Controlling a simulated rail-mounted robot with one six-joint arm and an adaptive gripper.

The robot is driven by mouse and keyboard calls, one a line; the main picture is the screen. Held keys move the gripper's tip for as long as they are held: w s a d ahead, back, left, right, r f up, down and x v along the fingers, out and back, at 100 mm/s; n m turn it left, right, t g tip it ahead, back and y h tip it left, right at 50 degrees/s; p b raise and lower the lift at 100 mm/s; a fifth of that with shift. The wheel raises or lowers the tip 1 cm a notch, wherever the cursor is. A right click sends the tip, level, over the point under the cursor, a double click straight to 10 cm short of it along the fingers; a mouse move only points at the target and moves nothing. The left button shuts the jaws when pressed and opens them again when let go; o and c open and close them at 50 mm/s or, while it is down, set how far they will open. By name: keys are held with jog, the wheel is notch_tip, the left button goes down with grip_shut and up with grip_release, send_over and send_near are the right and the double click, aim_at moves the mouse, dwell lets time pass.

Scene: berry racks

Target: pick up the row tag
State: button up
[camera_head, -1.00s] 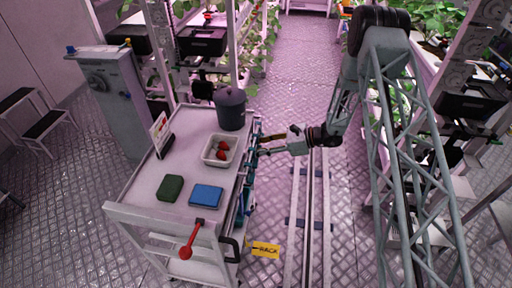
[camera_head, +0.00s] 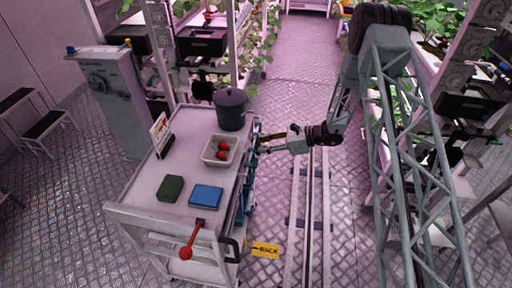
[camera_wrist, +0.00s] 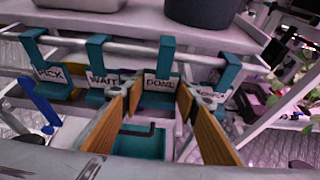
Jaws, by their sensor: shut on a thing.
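Several teal hook tags with white labels hang from the rail on the cart's side in the wrist view. The row tag (camera_wrist: 160,83) with a white label, its lettering hard to read, is between my fingertips. My gripper (camera_wrist: 159,90) has two orange-brown fingers, shut on this tag from left and right. The tag's hook is still over the rail (camera_wrist: 135,46). To its left hang a tag reading WAIT (camera_wrist: 103,79) and one reading PICK (camera_wrist: 50,74). Another tag (camera_wrist: 208,90) is partly hidden by the right finger. In the head view my gripper (camera_head: 261,144) is at the cart's right edge.
The cart top (camera_head: 185,150) carries a dark lidded pot (camera_head: 230,110), a white punnet (camera_head: 208,160) with red berries, a green block (camera_head: 171,188), a blue block (camera_head: 206,196) and a sign (camera_head: 160,130). Plant racks stand on both sides. The aisle floor (camera_head: 300,70) is clear.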

jog(key=shift+r, duration=0.5)
jog(key=s+d+p, duration=0.1)
jog(key=s+d, duration=0.1)
jog(key=d, duration=1.6)
jog(key=shift+s+f, duration=0.15)
dwell(0.9)
jog(key=s+d+r+m+t+h, duration=0.2)
jog(key=s+d+r+m+t, duration=0.3)
jog(key=d+r+t, duration=0.1)
jog(key=shift+d+r+m+h, duration=0.3)
jog(key=shift+d+r+m, duration=0.15)
jog(key=shift+r, duration=0.6)
jog(key=shift+w+d, duration=0.1)
